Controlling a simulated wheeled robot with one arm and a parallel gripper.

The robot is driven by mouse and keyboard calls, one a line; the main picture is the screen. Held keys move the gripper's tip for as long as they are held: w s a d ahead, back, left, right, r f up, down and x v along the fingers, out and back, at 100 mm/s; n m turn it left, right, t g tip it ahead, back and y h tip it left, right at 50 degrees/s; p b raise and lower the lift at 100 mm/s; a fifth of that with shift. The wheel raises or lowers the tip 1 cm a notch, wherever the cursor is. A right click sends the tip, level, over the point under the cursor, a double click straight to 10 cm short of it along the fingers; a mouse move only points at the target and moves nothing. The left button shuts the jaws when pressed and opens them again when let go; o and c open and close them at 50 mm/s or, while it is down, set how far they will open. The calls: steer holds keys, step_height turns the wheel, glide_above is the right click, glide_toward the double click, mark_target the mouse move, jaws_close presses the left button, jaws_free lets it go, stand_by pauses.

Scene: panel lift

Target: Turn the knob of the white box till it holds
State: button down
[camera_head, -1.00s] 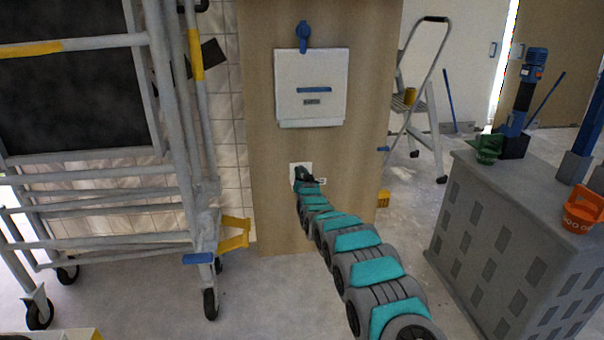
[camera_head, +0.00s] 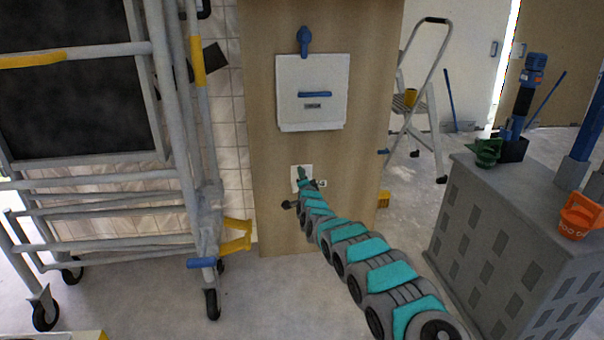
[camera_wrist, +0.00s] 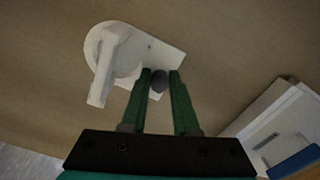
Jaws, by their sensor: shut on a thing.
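The small white box (camera_head: 297,172) sits low on the wooden board, beneath the large white panel, partly hidden by my gripper (camera_head: 303,180). In the wrist view the box (camera_wrist: 162,52) shows a round white disc with a white lever (camera_wrist: 106,65) at its left. A dark grey round knob (camera_wrist: 158,81) is at its lower right. My gripper (camera_wrist: 161,73) has its two green fingers on either side of the grey knob, shut on it. The knob's turning mark cannot be made out.
The large white panel (camera_head: 312,80) with a blue handle and a blue latch (camera_head: 304,40) hangs above. A wheeled scaffold (camera_head: 205,215) stands close at left. A grey cabinet (camera_head: 500,240) stands at right, with a stepladder (camera_head: 432,110) behind.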

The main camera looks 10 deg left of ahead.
steer(key=shift+r+m+p, duration=0.25)
steer(key=shift+m+p, duration=0.45)
steer(key=shift+m, duration=0.5)
steer(key=shift+f+m+p, duration=0.1)
steer(key=shift+m+p, duration=0.4)
steer(key=shift+m, duration=0.2)
steer(key=c, duration=0.6)
jaws_free()
steer(key=shift+c, duration=0.2)
